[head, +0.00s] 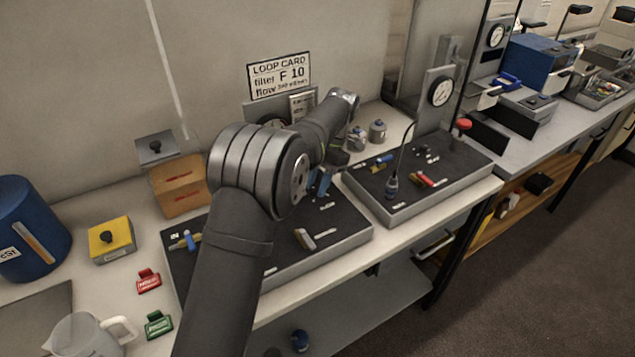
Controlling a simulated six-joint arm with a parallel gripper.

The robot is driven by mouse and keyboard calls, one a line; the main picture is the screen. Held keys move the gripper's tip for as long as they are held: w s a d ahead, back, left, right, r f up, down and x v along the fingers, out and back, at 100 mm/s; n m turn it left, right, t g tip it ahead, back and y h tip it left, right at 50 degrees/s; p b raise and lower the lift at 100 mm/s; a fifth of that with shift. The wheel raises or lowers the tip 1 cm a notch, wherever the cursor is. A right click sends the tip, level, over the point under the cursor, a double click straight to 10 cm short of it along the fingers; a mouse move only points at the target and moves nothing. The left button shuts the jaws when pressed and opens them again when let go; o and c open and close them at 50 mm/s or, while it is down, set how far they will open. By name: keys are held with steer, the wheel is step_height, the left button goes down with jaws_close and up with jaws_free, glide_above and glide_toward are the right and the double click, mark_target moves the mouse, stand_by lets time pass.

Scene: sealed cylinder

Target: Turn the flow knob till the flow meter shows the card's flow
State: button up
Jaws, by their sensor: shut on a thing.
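The loop card (279,75) hangs on the back wall; it reads "filter F 10", and its flow line is too small to read surely. Below it stands a pale panel with a scale (302,104), perhaps the flow meter; its reading is not legible. My gripper (335,157) shows only as a small dark part beyond my forearm, low over the back of the left dark board. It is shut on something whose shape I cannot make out. I cannot pick out the flow knob.
The left dark board (340,238) carries a blue part (320,182) and small fittings. A second board (460,170) with a gauge (440,92) stands right. Left are a yellow box (111,240), red tag (148,281), green tag (159,325), jug (80,338) and blue drum (28,232).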

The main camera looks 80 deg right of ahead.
steer(key=o, duration=1)
steer(key=shift+c, duration=0.2)
steer(key=v, duration=0.7)
steer(key=shift+r, duration=0.25)
steer(key=x, duration=0.7)
steer(key=shift+f, duration=0.3)
steer(key=shift+r, duration=0.1)
